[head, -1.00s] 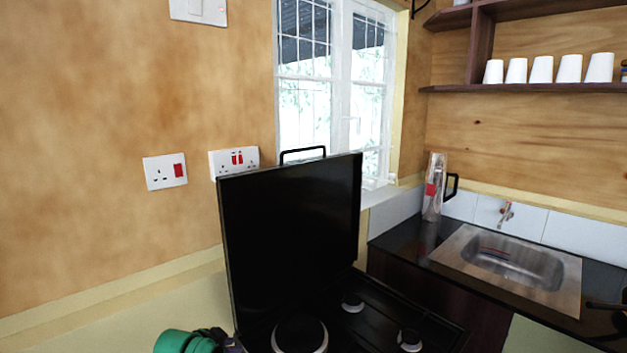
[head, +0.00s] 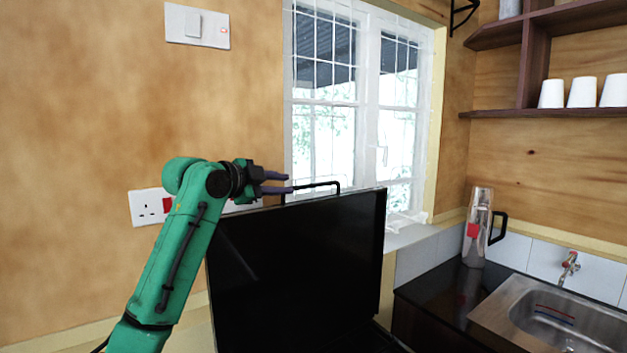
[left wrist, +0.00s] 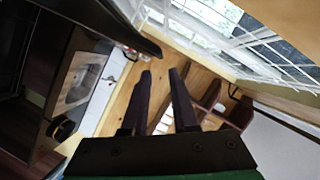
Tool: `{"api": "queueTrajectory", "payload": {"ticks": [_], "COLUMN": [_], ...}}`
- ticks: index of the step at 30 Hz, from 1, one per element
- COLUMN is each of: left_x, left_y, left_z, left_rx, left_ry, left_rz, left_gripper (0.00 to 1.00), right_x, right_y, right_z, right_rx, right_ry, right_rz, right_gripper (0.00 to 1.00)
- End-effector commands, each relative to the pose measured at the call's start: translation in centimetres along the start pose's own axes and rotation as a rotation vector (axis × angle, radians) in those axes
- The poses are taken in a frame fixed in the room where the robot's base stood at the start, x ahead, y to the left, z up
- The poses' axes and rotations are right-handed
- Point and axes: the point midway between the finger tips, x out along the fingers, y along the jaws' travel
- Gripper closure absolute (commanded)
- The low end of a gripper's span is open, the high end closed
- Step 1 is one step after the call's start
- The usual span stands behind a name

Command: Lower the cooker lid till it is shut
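The cooker lid (head: 300,265) is a black panel standing upright, raised off the cooker. A black bar handle (head: 318,186) rises from its top edge. My left gripper (head: 288,183) is at the upper left of the lid, level with the handle. Its two fingers are apart, with nothing clearly between them. In the left wrist view the fingers (left wrist: 162,72) are also apart and empty, and the dark lid edge (left wrist: 120,25) shows at the upper left. The hob is mostly hidden below the head view. My right gripper does not show.
A window (head: 350,110) is behind the lid. A steel flask (head: 477,228) stands on the black counter beside the sink (head: 550,315). White cups (head: 582,92) stand on a wall shelf. Sockets (head: 150,206) are on the left wall.

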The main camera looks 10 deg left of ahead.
Motion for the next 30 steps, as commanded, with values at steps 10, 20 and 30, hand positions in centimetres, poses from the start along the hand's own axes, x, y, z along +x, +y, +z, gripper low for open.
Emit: {"api": "queueTrajectory", "payload": {"ticks": [10,20,30], "left_x": [8.7,10.6,10.6], "left_y": [-0.6,0.1,0.1], "left_z": [-0.5,0.0,0.0], "left_rx": [-0.003,0.0,-0.001], "left_ry": [-0.001,-0.001,-0.001], "left_rz": [0.004,0.001,0.001], "left_gripper": [0.73,0.73,1.0], "right_x": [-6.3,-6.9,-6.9], "right_y": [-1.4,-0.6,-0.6], "right_z": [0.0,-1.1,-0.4], "right_rx": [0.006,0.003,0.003], "right_ry": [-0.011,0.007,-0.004], "right_rz": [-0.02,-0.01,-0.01], "right_gripper": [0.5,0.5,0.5]}}
